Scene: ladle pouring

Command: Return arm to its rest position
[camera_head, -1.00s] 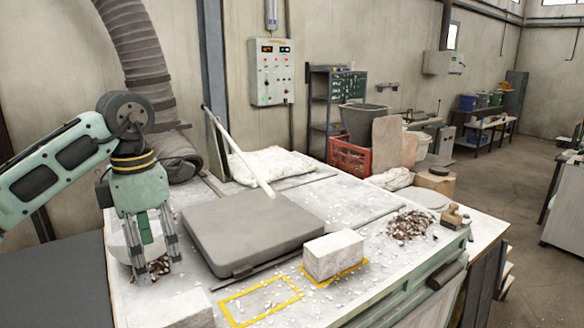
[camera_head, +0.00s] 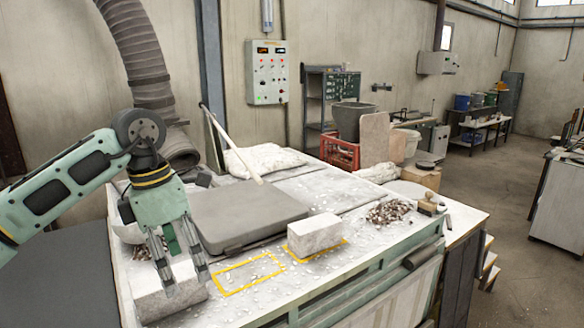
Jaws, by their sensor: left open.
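My right gripper is not in view.
A dark grey slab (camera_head: 245,217) lies mid-bench. Another pale block (camera_head: 314,234) stands on a yellow outline, beside an empty yellow outline (camera_head: 248,273). A brown pile of chips (camera_head: 389,211) and a wooden brush-like item (camera_head: 427,207) lie at right. The workbench (camera_head: 345,265) has scattered white crumbs.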

